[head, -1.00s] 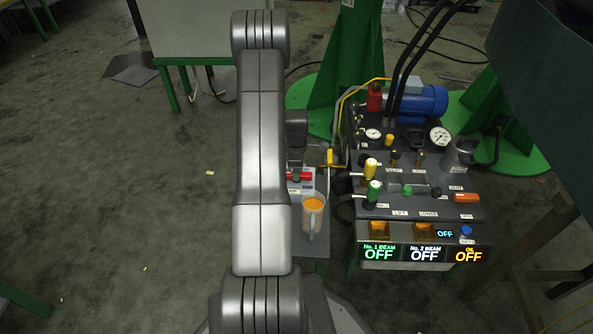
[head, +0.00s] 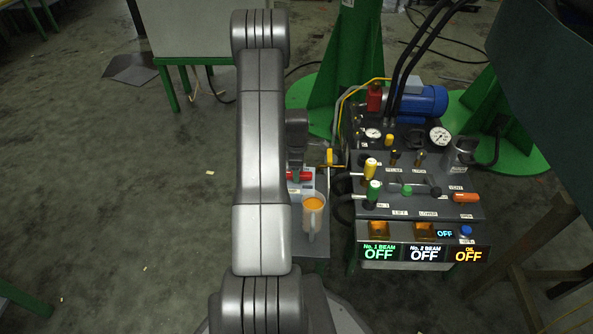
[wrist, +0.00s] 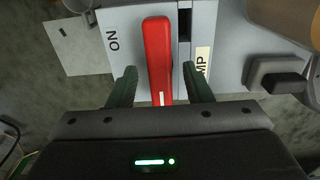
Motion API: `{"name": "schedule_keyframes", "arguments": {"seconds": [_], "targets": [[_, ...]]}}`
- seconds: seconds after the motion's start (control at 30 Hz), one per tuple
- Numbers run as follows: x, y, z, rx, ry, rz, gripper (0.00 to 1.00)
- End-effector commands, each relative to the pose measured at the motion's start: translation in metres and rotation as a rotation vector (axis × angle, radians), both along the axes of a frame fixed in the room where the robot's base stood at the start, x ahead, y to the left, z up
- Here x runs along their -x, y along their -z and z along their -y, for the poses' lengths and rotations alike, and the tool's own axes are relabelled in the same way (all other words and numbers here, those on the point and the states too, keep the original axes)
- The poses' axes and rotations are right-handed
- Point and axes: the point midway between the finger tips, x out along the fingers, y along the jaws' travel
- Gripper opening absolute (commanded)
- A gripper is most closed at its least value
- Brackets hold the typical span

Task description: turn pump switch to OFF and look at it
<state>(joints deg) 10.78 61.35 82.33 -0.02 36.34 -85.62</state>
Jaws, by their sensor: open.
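The pump switch is a pale grey box (wrist: 215,40) with a red handle (wrist: 158,50), seen large in the wrist view. An ON label (wrist: 112,41) is left of the handle, and a partly covered label ending in "MP" (wrist: 202,59) is to its right. No OFF label shows on this box. My gripper (wrist: 160,75) is open, its dark green fingers on either side of the handle's lower part with gaps showing. The handle's near end has a white mark and meets my gripper body's edge.
The control panel (head: 440,205) to the right has valves, gauges and a display (head: 423,253) reading OFF three times. A blue motor (head: 425,100) is behind it. Open floor lies left.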

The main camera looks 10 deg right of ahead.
Motion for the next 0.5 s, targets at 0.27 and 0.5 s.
{"name": "schedule_keyframes", "arguments": {"seconds": [0.27, 0.5], "targets": [[-0.001, -0.05, 0.0, 0.001, 0.0, 0.005, 0.45], [-0.001, -0.103, 0.0, 0.001, 0.0, 0.004, 0.45]]}}
